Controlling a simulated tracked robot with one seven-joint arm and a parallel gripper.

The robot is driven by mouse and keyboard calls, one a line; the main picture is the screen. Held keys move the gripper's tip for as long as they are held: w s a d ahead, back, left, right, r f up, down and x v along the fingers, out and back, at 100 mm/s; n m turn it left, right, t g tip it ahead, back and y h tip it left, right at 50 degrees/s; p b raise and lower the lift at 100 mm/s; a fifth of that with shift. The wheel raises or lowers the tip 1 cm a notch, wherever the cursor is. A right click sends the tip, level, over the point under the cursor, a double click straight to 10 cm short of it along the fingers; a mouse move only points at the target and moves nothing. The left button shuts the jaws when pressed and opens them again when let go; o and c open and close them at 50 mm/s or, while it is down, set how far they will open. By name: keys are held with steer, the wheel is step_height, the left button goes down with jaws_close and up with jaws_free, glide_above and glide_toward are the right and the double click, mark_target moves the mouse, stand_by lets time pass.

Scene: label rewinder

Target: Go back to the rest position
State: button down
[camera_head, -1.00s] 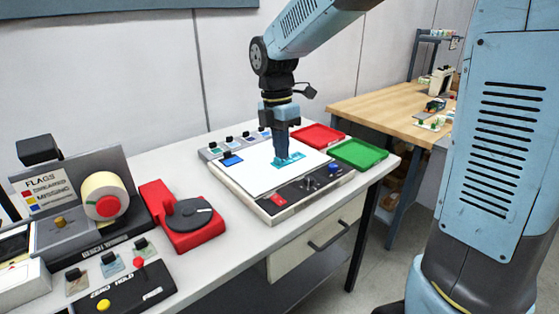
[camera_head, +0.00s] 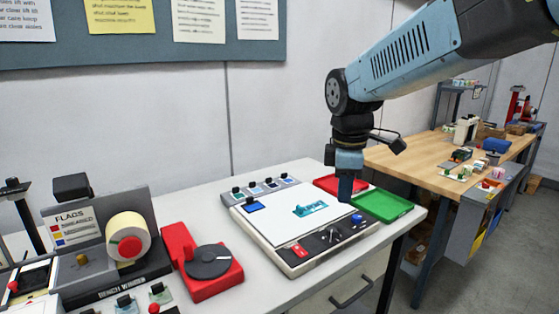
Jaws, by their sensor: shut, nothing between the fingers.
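My gripper (camera_head: 346,196) points down over the right back part of the white-topped panel (camera_head: 272,222), close to the red tray. Its fingers are together and nothing shows between them. A small teal piece (camera_head: 311,209) lies on the white surface, to the left of my gripper and apart from it. My arm reaches in from the upper right. The fingertips' exact height above the panel is hard to tell.
A red tray (camera_head: 328,183) and a green tray (camera_head: 383,206) stand right of the panel. A red unit with a grey disc (camera_head: 208,262) and a bench winder (camera_head: 127,247) stand left. A wooden bench (camera_head: 426,150) is behind right.

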steer(key=s+d+r+m+t, duration=0.1)
steer(key=s+d+m+t, duration=0.3)
steer(key=s+d+m, duration=0.5)
steer(key=s+m, duration=0.2)
steer(key=m, duration=0.4)
steer(key=shift+s+d+r+m, duration=0.15)
steer(key=shift+s+d+m, duration=0.1)
steer(key=shift+m, duration=0.05)
